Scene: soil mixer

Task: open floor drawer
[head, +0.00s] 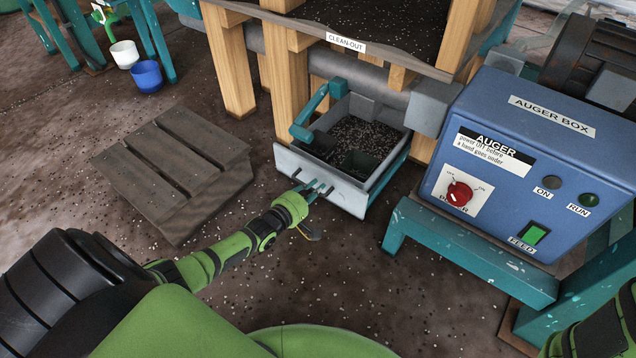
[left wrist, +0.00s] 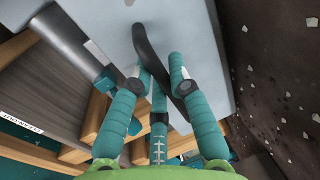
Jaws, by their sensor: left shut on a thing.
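The floor drawer (head: 352,193) is a grey metal bin low under the wooden frame. It stands out from the frame, with its inside showing dark soil with pale specks and a dark green block-like piece. My left gripper (head: 318,190) is at the drawer's front face, shut on its handle. In the left wrist view the teal fingers (left wrist: 160,88) close around the dark handle bar (left wrist: 150,55) in front of the pale drawer front (left wrist: 205,50). The fingers partly hide the handle. My right gripper is not in view.
The blue auger box (head: 440,150) stands on a teal stand (head: 465,255) right of the drawer. A wooden pallet (head: 170,165) lies on the floor to the left. White (head: 124,54) and blue (head: 147,76) pots are at the upper left. Speckled floor in front is clear.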

